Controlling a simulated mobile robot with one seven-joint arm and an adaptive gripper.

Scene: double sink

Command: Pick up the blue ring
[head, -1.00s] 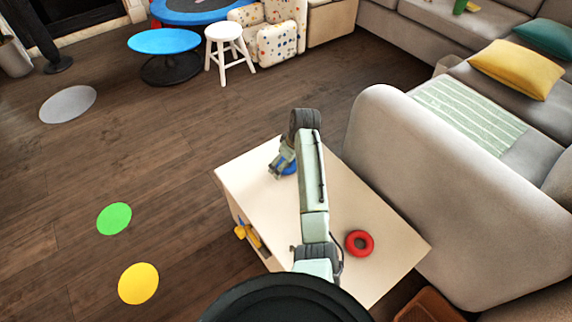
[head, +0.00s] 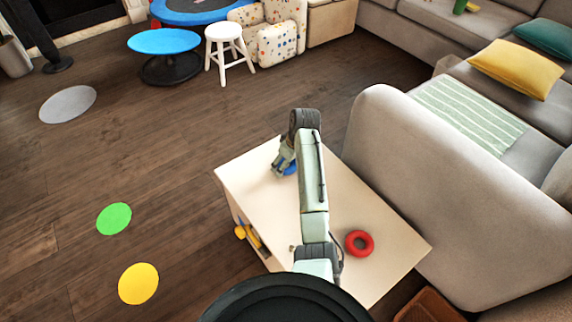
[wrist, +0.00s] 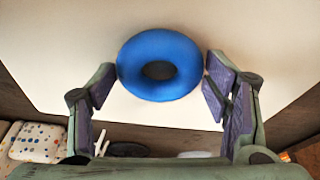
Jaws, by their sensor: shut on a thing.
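The blue ring (wrist: 138,48) lies at the far end of the pale table and fills the middle of the wrist view. In the head view only part of the blue ring (head: 291,169) shows beside my gripper (head: 282,164). In the wrist view my gripper (wrist: 160,72) has one finger at each side of the ring and is shut on its outer edges. The ring appears to be at table level; I cannot tell any gap beneath it.
A red ring (head: 359,243) lies on the near right part of the pale table (head: 257,190). A grey sofa (head: 440,190) stands close along the table's right side. Yellow and blue items (head: 246,236) show at the table's left side. The wooden floor at left is open, with flat coloured discs.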

